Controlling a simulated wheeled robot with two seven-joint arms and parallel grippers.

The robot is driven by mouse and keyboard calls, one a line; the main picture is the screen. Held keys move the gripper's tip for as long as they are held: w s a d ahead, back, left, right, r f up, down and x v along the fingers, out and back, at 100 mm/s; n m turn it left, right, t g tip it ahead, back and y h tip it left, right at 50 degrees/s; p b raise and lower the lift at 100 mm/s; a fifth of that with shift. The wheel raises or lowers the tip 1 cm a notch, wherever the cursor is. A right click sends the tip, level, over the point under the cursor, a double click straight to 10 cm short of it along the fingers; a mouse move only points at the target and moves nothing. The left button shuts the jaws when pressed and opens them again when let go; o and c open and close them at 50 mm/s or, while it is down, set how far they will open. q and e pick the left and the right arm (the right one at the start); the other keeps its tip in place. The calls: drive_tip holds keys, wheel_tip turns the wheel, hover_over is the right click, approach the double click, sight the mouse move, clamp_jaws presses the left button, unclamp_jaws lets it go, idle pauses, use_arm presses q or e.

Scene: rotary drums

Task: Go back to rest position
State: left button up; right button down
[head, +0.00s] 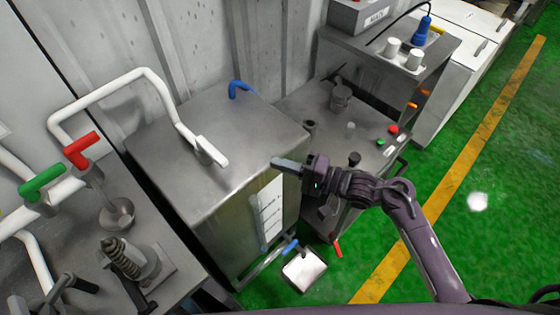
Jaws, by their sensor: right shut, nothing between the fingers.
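My right arm comes in from the lower right. Its gripper (289,164) is shut and empty, in front of the right edge of the grey metal cabinet (230,135) in the middle of the head view. Whether it touches the cabinet cannot be told. My left gripper is not in view.
A machine with red and green handles (82,150) stands at the left. A white pipe (135,77) runs onto the cabinet top. A control unit with buttons (393,130) stands behind my right gripper. Green floor (480,150) with a yellow line (470,145) is open at the right.

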drive_tip(key=shift+d, duration=0.1)
drive_tip(key=s+d+f+h+b, duration=0.1)
drive_tip(key=s+d+f+h, duration=0.15)
drive_tip(key=f, duration=0.85)
drive_tip(key=s+d+f+h, duration=0.1)
drive_tip(key=d+f+h, duration=0.25)
drive_tip(key=f, duration=0.65)
drive_tip(key=s+d+f+h+b, duration=0.1)
drive_tip(key=s+d+f+h, duration=0.15)
drive_tip(key=f, duration=0.85)
drive_tip(key=s+d+f+n+g+h, duration=0.2)
drive_tip(key=s+d+f, duration=0.1)
drive_tip(key=s+f, duration=0.4)
drive_tip(key=s+d+f+n+g+h+b, duration=0.1)
drive_tip(key=s+f, duration=0.6)
drive_tip(key=s, duration=0.7)
drive_tip(key=s+d+f+n+g+h, duration=0.3)
drive_tip(key=s+d+f+n+h, duration=0.1)
drive_tip(key=s, duration=0.6)
wheel_tip(320, 180, down, 3)
drive_tip(key=d+h, duration=0.1)
drive_tip(key=d, duration=0.1)
drive_tip(key=shift+s+d+g, duration=0.2)
drive_tip(key=shift+d+g, duration=0.1)
drive_tip(key=shift+d, duration=0.05)
idle(0.9)
